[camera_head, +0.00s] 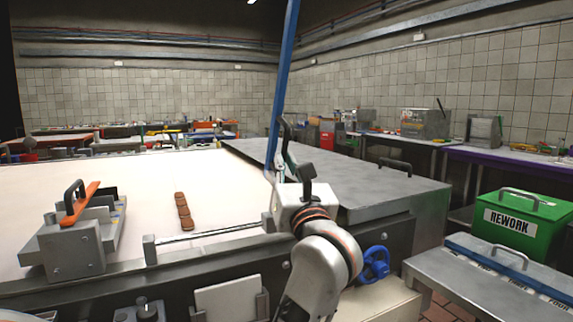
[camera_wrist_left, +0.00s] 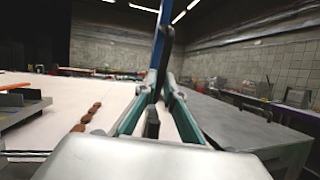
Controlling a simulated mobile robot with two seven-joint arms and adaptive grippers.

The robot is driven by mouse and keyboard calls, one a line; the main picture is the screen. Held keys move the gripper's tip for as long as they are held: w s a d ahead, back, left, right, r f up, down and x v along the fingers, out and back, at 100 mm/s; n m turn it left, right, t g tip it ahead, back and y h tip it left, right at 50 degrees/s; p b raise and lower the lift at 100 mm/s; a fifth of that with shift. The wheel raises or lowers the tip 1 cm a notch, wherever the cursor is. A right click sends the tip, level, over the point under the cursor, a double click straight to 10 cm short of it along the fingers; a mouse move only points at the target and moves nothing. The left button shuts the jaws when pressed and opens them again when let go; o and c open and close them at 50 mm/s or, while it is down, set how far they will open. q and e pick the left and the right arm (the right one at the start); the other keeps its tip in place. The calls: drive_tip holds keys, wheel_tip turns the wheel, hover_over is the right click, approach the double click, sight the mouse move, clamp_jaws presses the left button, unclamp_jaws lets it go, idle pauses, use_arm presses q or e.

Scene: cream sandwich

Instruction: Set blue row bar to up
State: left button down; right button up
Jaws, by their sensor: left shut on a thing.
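The blue row bar (camera_head: 283,70) rises steeply from the pale bench, leaning slightly right at its top, which runs out of the head view. It also shows in the left wrist view (camera_wrist_left: 165,22). My left gripper (camera_head: 283,165) is at the lower part of the bar, its fingers shut on the bar's dark handle (camera_head: 285,132). In the left wrist view the fingers of my left gripper (camera_wrist_left: 160,88) close together at the handle. The exact contact is partly hidden by the fingers. My right gripper is not in view.
Brown biscuits (camera_head: 183,212) lie in a row on the pale bench top (camera_head: 150,180). A metal block with an orange-handled tool (camera_head: 80,205) stands at left. A grey metal plate (camera_head: 350,185) lies right of the bar. A green REWORK box (camera_head: 520,225) stands further right.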

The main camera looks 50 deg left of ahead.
use_arm(q)
drive_tip(key=shift+d+f, duration=0.2)
idle(0.4)
drive_tip(key=c, duration=2.1)
unclamp_jaws()
drive_tip(key=shift+c, duration=0.2)
drive_tip(key=v, duration=1.2)
drive_tip(key=shift+f, duration=0.15)
